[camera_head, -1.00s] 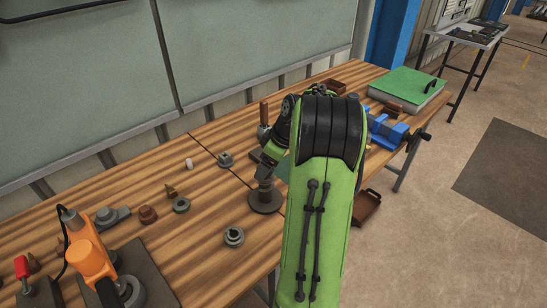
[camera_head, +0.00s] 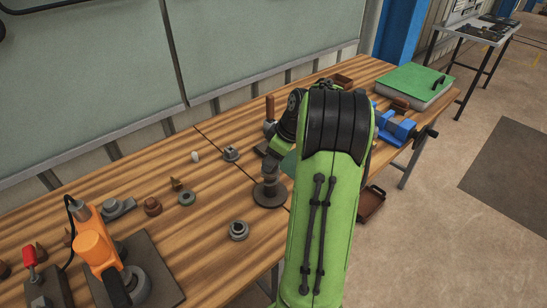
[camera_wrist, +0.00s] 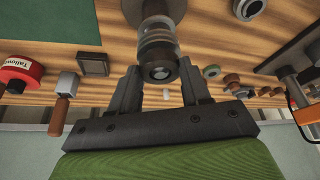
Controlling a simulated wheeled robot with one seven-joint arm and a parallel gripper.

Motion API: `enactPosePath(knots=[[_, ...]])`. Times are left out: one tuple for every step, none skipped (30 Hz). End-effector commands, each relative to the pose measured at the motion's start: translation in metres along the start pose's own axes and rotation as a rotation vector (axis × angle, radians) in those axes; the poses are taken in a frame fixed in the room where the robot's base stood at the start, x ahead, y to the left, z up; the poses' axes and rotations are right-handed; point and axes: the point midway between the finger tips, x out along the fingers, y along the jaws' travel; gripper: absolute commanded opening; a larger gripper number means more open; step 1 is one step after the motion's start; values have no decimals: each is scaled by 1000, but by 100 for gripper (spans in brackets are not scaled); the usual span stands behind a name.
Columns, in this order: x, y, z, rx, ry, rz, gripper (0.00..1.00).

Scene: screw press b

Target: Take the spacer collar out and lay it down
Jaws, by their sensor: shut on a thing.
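A dark upright post on a round base (camera_head: 270,195) stands on the workbench, left of my green arm in the head view. In the wrist view, a stack of grey rounds with a dark round end lines up with this post. The spacer collar (camera_wrist: 158,42) appears to be the grey ring in that stack. My gripper (camera_wrist: 160,68) is shut, one finger on each side of the ring. I cannot tell whether the collar is clear of the post. My arm hides most of the gripper in the head view.
A loose grey ring (camera_head: 238,230), a smaller ring (camera_head: 187,198) and a brown knob (camera_head: 152,206) lie left of the post. An orange tool (camera_head: 95,250) stands at front left. A blue vise (camera_head: 395,128) and green case (camera_head: 415,85) are right.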

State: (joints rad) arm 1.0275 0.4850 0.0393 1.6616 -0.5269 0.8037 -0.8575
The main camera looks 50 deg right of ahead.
Motion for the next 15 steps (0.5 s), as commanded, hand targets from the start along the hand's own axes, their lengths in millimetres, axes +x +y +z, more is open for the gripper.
enactPosePath(knots=[[-1,0,-1,-1,1,1,10],[-2,0,-1,-1,1,1,10],[-3,0,-2,-1,1,1,10],[-4,0,-2,-1,1,1,10],[-5,0,-2,-1,1,1,10],[-6,0,-3,-1,1,1,10],[-7,0,-3,-1,1,1,10],[-8,0,-4,-1,1,1,10],[-9,0,-4,-1,1,1,10],[-10,0,-5,-1,1,1,10],[-11,0,-5,-1,1,1,10],[-12,0,-5,-1,1,1,10],[-13,0,-6,-1,1,1,10],[-14,0,-6,-1,1,1,10],[-15,0,-6,-1,1,1,10]])
